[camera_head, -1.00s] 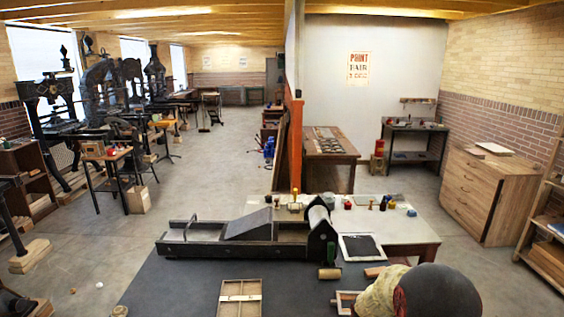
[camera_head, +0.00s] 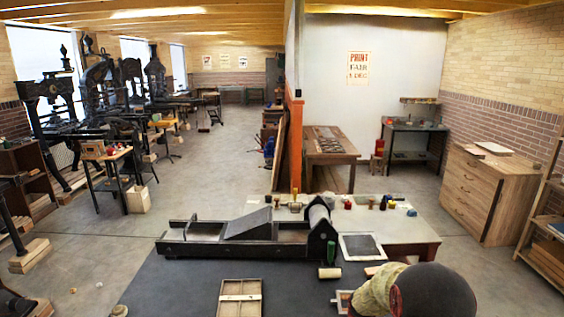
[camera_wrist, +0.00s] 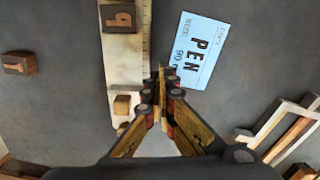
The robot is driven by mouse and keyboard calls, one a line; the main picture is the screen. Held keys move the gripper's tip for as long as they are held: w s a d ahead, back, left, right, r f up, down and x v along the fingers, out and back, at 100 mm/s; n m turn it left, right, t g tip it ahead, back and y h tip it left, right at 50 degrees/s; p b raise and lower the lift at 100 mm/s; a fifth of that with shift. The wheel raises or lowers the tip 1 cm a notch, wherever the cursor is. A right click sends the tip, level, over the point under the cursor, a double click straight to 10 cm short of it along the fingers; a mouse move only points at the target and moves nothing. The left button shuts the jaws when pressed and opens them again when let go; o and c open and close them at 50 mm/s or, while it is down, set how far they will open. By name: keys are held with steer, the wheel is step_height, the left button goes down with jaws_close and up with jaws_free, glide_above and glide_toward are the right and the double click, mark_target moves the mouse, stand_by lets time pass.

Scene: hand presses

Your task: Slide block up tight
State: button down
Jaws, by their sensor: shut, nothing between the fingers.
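In the wrist view, a brown wooden type block (camera_wrist: 118,18) with a letter on its face sits at the top of a pale strip (camera_wrist: 124,60). A smaller plain wooden block (camera_wrist: 122,104) sits lower on the strip. Another brown letter block (camera_wrist: 18,64) lies on the dark surface at left. My gripper (camera_wrist: 161,80) is shut and empty, its tips just right of the strip's edge and below-left of a blue card (camera_wrist: 200,48) reading PEN. The tips appear apart from the blocks. In the head view my arm hides the gripper and these blocks.
A pale wooden frame (camera_wrist: 285,125) stands at the right of the wrist view. In the head view, a proof press (camera_head: 250,232), a roller (camera_head: 329,272), a dark framed slab (camera_head: 362,246) and a divided wooden tray (camera_head: 240,298) are on the bench. The dark bench top (camera_head: 175,285) is clear at left.

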steer(key=shift+d, duration=0.1)
stand_by(0.5)
steer(key=shift+w+d+b, duration=0.15)
steer(key=shift+w+d, duration=0.2)
steer(key=shift+d, duration=0.95)
steer(key=shift+w+d+b, duration=0.1)
steer(key=shift+w+d, duration=0.25)
steer(key=shift+d, duration=0.95)
steer(key=shift+w+d+b, duration=0.15)
steer(key=shift+w+d, duration=0.2)
steer(key=shift+d, duration=0.95)
steer(key=shift+w+d+b, duration=0.1)
steer(key=shift+w+d, duration=0.15)
steer(key=shift+d, duration=0.65)
steer(key=shift+w+d+b, duration=0.1)
steer(key=shift+w+d, duration=0.15)
steer(key=shift+d, duration=0.7)
steer(key=shift+w+d+b, duration=0.1)
steer(key=shift+w+d, duration=0.15)
steer(key=shift+d, duration=0.65)
stand_by(0.7)
